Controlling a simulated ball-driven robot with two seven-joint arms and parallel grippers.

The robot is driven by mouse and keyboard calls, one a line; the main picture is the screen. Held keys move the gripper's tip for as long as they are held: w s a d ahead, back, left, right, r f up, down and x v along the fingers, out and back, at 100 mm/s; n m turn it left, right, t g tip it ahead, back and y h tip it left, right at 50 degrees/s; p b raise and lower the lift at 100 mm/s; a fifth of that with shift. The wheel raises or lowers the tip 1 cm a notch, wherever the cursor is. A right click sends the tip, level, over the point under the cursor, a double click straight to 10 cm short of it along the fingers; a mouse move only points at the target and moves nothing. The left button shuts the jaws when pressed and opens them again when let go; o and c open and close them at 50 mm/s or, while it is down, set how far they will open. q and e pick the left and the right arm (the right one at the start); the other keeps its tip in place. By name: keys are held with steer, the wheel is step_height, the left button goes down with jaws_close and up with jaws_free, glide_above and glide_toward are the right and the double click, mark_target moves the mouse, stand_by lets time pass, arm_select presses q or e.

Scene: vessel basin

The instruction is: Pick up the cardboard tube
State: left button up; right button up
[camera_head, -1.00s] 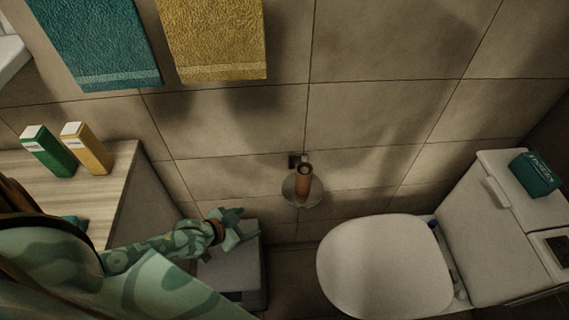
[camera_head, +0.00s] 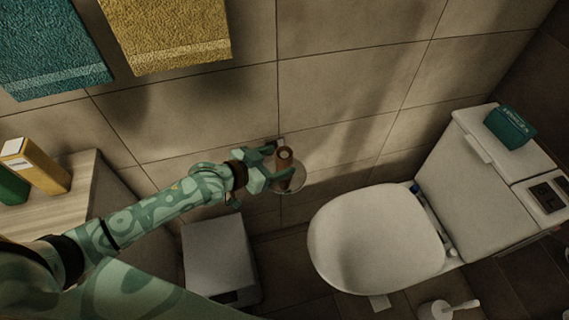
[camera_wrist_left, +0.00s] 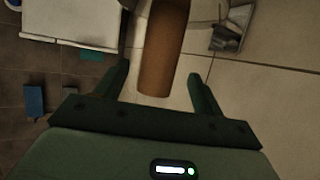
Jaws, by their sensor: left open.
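The brown cardboard tube (camera_head: 284,168) stands upright on a round, clear holder (camera_head: 298,184) by the tiled wall. My left gripper (camera_head: 279,165) is at the tube, with its fingers reaching around it from the left in the head view. In the left wrist view the tube (camera_wrist_left: 162,50) lies ahead and its near end is between the two open fingers of the gripper (camera_wrist_left: 160,80). Gaps show on both sides of the tube there. My right gripper is in neither view.
A toilet (camera_head: 375,240) stands to the right, with a teal box (camera_head: 510,127) on its cistern. A grey bin (camera_head: 219,258) is below my left arm. A counter (camera_head: 85,200) with a yellow carton (camera_head: 36,166) is at the left. Towels hang above.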

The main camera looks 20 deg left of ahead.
mark_target(289, 157)
arm_select(q)
steer(key=b+x, duration=0.1)
steer(key=x, duration=0.3)
steer(key=shift+w+d+b, duration=0.2)
steer(key=shift+d+b, duration=0.15)
steer(key=shift+r, duration=0.1)
steer(key=c, duration=1)
steer(key=shift+c, duration=0.2)
